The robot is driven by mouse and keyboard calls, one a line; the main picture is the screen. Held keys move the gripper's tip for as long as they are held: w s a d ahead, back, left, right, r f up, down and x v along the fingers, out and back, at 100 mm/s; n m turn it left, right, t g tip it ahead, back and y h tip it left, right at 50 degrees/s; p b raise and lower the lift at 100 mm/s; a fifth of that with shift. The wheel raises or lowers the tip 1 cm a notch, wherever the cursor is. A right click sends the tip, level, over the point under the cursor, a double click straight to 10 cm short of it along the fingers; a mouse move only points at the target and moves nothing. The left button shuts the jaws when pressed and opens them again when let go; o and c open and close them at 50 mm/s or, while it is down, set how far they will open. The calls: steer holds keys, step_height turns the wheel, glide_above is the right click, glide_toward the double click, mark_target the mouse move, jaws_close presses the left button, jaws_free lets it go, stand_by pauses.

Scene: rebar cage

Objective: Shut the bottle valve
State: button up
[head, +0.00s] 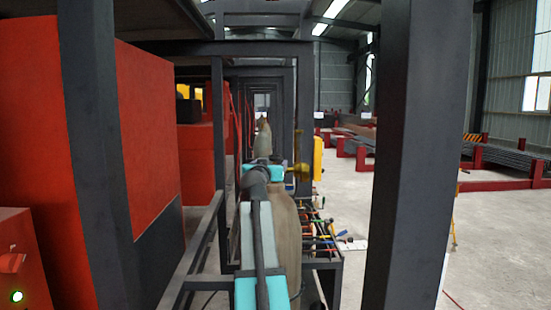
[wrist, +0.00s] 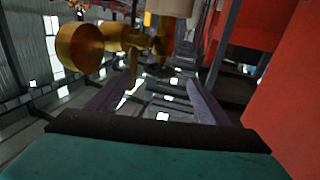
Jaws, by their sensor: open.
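The brass bottle valve shows large in the wrist view, with its round knob (wrist: 80,47) at the upper left and its body (wrist: 135,40) to the right of it. A pale part of the bottle (wrist: 172,6) shows at the top edge. My gripper (wrist: 155,88) is open and empty; its two dark fingers stand apart, with the knob above and left of them in the picture. In the head view, the brown-grey bottle (head: 286,235) stands behind my arm, partly hidden, with brass parts of the valve (head: 300,170) at its top. My gripper is mostly hidden there by my arm.
Dark steel posts (head: 418,150) and rails frame the space. Red cabinets (head: 145,130) fill the left. A rack with coloured handles (head: 322,235) and a yellow box (head: 318,158) stand right of the bottle. Open concrete floor (head: 495,235) lies to the far right.

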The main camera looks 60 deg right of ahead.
mark_target(280, 157)
steer(key=shift+p+x, duration=2.7)
steer(key=shift+x, duration=3.7)
steer(key=c, duration=1)
steer(key=shift+c, duration=0.2)
steer(key=b, duration=0.2)
steer(key=m+g+b, duration=0.1)
steer(key=b, duration=0.2)
steer(key=shift+s+f+h, duration=0.1)
steer(key=shift+f+h, duration=0.15)
steer(key=shift+h, duration=0.05)
steer(key=m+g+b, duration=0.1)
steer(key=g+b, duration=0.1)
steer(key=b, duration=0.3)
steer(key=shift+s+d+b, duration=0.1)
steer(key=shift+s+b, duration=0.05)
steer(key=shift+b, duration=0.15)
steer(key=m+g+b, duration=0.1)
steer(key=b, duration=0.1)
steer(key=g+b, duration=0.1)
steer(key=b, duration=0.2)
steer(key=shift+s+r+m+g+h, duration=0.2)
steer(key=shift+s+m+g+h, duration=0.05)
steer(key=shift+m+g+h, duration=0.15)
steer(key=shift+s+r+m+g+b, duration=0.1)
steer(key=shift+s+m+g+b, duration=0.1)
steer(key=shift+m+g+b, duration=0.45)
